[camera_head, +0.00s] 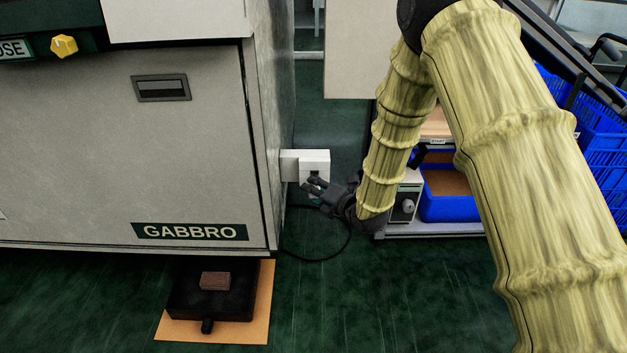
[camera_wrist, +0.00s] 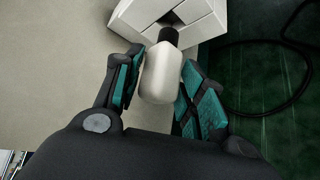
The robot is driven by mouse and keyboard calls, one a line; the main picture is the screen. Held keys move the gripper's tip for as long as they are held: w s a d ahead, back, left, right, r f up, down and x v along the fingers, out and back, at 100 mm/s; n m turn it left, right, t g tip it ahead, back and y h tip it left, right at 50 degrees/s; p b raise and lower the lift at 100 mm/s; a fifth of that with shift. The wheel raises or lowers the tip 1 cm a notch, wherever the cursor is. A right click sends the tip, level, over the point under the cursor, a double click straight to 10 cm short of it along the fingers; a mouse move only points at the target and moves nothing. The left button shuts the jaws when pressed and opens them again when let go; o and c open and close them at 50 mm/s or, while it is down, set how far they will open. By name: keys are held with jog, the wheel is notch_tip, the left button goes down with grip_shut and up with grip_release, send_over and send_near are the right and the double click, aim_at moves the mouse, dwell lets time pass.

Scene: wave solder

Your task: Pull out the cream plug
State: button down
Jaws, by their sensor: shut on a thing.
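The cream plug (camera_wrist: 161,76) sits between the two teal-padded fingers of my gripper (camera_wrist: 160,90) in the wrist view. A short dark neck joins the plug's far end to the face of a white socket box (camera_wrist: 178,14). My gripper is shut on the plug. In the head view my gripper (camera_head: 315,188) is right at the socket box (camera_head: 312,158), which juts from the side of the grey machine. The plug itself is hidden by the fingers there.
The grey GABBRO machine (camera_head: 120,130) stands on the left. A black cable (camera_head: 322,258) loops below my gripper; it also shows in the wrist view (camera_wrist: 262,112). A shelf with blue bins (camera_head: 440,208) is close on the right.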

jog(key=shift+s+p, duration=0.3)
jog(key=shift+s, duration=1.55)
